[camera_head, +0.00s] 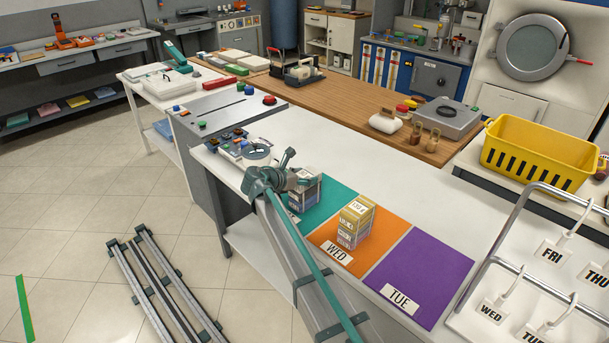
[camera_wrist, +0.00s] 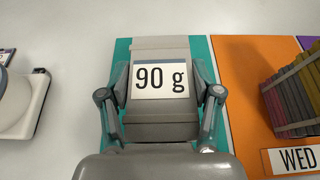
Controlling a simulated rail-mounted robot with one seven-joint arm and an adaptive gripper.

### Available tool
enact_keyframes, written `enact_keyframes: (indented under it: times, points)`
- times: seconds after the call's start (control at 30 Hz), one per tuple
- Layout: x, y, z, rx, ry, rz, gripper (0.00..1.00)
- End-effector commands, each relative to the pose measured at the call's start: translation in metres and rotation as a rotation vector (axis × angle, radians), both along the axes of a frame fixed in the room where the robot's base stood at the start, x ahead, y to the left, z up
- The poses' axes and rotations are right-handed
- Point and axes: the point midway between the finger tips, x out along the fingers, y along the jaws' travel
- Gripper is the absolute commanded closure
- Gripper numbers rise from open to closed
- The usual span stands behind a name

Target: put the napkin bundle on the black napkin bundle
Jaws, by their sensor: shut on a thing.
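My gripper (camera_head: 288,180) is over the green mat, with its fingers on both sides of a grey bundle with a "90 g" label (camera_wrist: 160,82). In the wrist view my gripper (camera_wrist: 162,108) is shut on this bundle. In the head view the grey bundle (camera_head: 305,193) shows as a block on or just above the green mat, partly hidden by my gripper. I cannot tell whether another bundle is under it. A stack of yellow and purplish bundles (camera_head: 355,224) stands on the orange mat. I cannot make out which bundle is the black one.
The green mat (camera_head: 338,196), orange mat (camera_head: 378,226) marked WED and bare purple mat (camera_head: 425,270) marked TUE lie side by side. A white round device (camera_head: 257,154) is close by my gripper. A yellow basket (camera_head: 535,152) and a wire rack with day tags (camera_head: 520,275) stand right.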

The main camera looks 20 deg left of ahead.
Motion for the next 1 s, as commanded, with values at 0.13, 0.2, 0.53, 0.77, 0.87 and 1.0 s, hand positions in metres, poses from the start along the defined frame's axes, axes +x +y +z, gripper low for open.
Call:
enact_keyframes:
  times: [0.13,0.2,0.53,0.77,0.87,1.0]
  points:
    - [0.0001,0.0002,-0.0004,0.000,-0.001,0.000,0.85]
    - [0.0001,0.0001,-0.0004,0.000,-0.001,0.000,0.85]
    - [0.0000,0.0001,-0.0033,0.000,-0.001,0.000,0.11]
    - [-0.0001,0.0000,-0.0031,0.000,-0.001,0.000,0.11]
    - [0.0000,0.0001,-0.0025,0.000,-0.001,0.000,0.11]
    - [-0.0050,0.0023,0.0012,0.000,-0.001,0.001,0.11]
